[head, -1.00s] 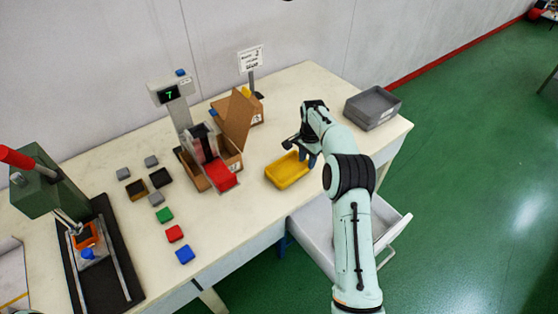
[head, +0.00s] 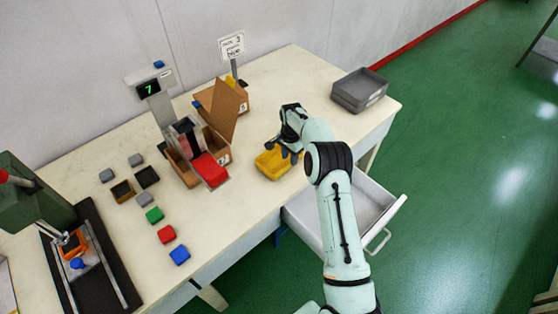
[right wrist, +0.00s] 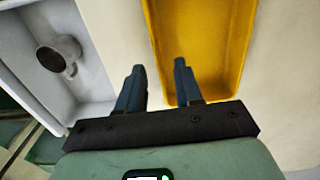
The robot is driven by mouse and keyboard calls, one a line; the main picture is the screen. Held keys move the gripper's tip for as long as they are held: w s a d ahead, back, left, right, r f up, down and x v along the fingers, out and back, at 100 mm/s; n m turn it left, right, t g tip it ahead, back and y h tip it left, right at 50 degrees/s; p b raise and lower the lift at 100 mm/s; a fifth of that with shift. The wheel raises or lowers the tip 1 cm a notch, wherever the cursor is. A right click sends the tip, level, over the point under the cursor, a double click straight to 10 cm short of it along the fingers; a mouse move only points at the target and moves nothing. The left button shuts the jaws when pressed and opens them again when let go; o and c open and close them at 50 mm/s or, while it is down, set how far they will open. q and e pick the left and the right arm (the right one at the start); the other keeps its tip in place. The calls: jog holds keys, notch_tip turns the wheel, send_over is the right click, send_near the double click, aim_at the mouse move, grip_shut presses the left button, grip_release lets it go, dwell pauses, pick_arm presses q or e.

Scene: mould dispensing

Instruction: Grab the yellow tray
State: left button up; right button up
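The yellow tray (head: 270,166) lies on the cream table near its front edge, right of the red bin. It also shows in the right wrist view (right wrist: 215,50), where its long side wall runs up the picture. My right gripper (head: 286,152) is above the tray's right part in the head view. In the right wrist view, its fingers (right wrist: 158,70) are apart with nothing gripped. One finger overlaps the tray and the other is outside its side wall. I cannot tell whether they touch the tray. My left gripper is not in view.
An open drawer (head: 362,203) juts out below the table and holds a grey mug (right wrist: 58,55). Grey stacked trays (head: 360,90) stand at the right. Cardboard boxes (head: 222,112), a red bin (head: 210,170), a display stand (head: 150,88) and small coloured blocks (head: 166,234) lie to the left.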

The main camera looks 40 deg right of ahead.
aim_at(279, 159)
jog(key=f, duration=0.3)
jog(key=shift+s+a, duration=0.2)
jog(key=shift+s, duration=0.05)
jog(key=shift+w+f, duration=0.15)
jog(key=shift+f, duration=0.3)
grip_shut()
jog(key=shift+r, duration=0.2)
